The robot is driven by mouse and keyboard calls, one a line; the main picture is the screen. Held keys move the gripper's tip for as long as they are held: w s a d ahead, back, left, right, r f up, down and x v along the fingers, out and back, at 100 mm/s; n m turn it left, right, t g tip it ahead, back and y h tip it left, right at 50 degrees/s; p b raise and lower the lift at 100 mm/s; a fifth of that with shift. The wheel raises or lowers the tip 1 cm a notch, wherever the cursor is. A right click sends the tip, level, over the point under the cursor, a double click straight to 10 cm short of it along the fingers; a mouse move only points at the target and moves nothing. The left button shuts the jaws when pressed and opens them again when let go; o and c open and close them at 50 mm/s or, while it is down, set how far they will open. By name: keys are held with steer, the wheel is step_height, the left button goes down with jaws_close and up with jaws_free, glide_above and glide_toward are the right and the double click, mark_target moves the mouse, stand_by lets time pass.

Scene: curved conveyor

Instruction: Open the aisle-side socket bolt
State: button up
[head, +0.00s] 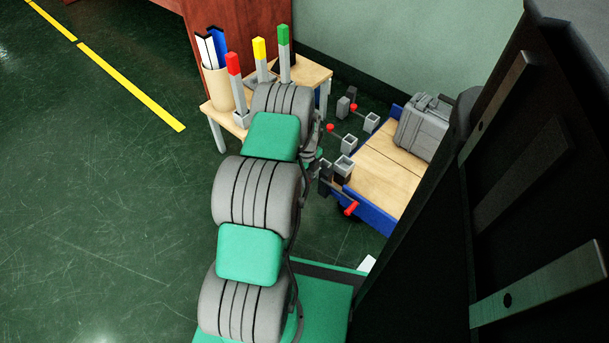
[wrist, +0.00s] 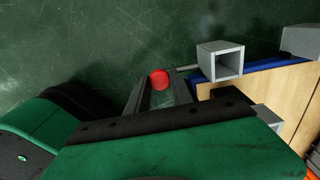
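My gripper (wrist: 160,90) is open in the wrist view, with its two grey fingers apart. A round red bolt knob (wrist: 159,78) shows in the gap between the fingertips; I cannot tell whether it is level with them or below, and no grip is visible. A grey square socket (wrist: 220,61) stands just right of the fingers, with a thin rod on its left side. In the head view, a red knob (head: 330,127) lies left of a grey socket (head: 348,143); this may be the same pair. My arm partly hides this area.
A blue-edged cart with a wooden deck (head: 384,178) carries a grey case (head: 423,127). More sockets (head: 371,121) and a red handle (head: 350,208) sit along its side. A small wooden table (head: 313,74) with a signal-coloured post set stands behind my arm. The left floor is open.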

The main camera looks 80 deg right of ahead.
steer(key=o, duration=0.4)
steer(key=shift+o, duration=0.2)
step_height(320, 180, up, 8)
steer(key=p, duration=0.3)
steer(key=shift+f, duration=0.1)
